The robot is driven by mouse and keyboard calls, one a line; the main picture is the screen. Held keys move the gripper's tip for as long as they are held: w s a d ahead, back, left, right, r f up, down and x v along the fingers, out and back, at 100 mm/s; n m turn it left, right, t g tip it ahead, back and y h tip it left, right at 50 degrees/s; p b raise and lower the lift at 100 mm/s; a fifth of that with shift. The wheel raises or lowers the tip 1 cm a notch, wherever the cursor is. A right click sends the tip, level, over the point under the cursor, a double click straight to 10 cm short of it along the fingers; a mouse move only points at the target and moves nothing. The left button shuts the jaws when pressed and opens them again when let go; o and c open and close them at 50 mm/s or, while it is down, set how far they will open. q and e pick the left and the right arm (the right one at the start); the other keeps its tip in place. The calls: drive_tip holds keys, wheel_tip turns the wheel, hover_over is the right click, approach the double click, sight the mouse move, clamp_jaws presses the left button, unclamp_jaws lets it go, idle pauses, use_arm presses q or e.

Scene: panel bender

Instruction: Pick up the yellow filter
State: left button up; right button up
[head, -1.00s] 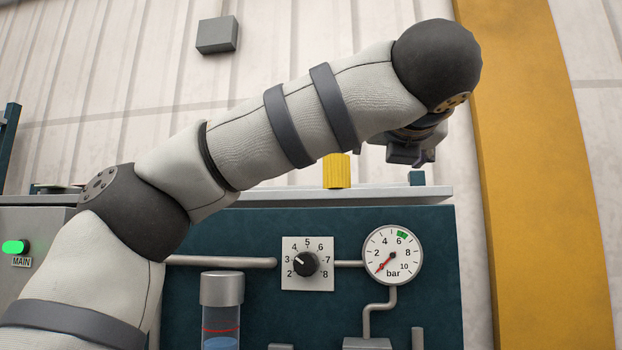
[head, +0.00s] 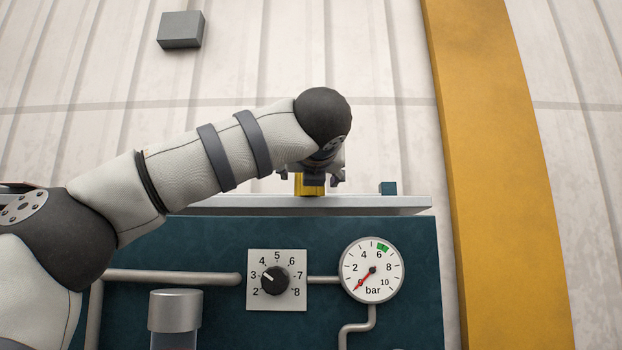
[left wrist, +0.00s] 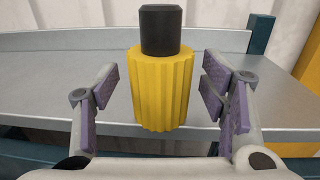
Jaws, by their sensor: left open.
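The yellow filter (left wrist: 161,92) is a ribbed yellow cylinder with a black cap on top. It stands upright on a grey metal shelf (left wrist: 45,82). In the left wrist view my left gripper (left wrist: 165,103) is open, with one purple-padded finger on each side of the filter and gaps between pads and filter. In the head view the filter (head: 300,187) shows only in part, behind my left gripper (head: 322,174), on the shelf (head: 385,204). My right gripper is in neither view.
Below the shelf is a dark teal panel with a numbered knob (head: 275,281), a pressure gauge (head: 372,270) reading near zero, and pipes (head: 170,277). A small teal block (head: 388,188) stands at the shelf's right. A yellow column (head: 495,170) rises further right.

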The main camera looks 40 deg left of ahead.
use_arm(q)
drive_tip(key=shift+w+a, duration=0.45)
drive_tip(key=shift+w, duration=0.1)
drive_tip(key=shift+s+r, duration=0.1)
drive_tip(key=shift+c, duration=0.8)
drive_tip(key=c, duration=1.1)
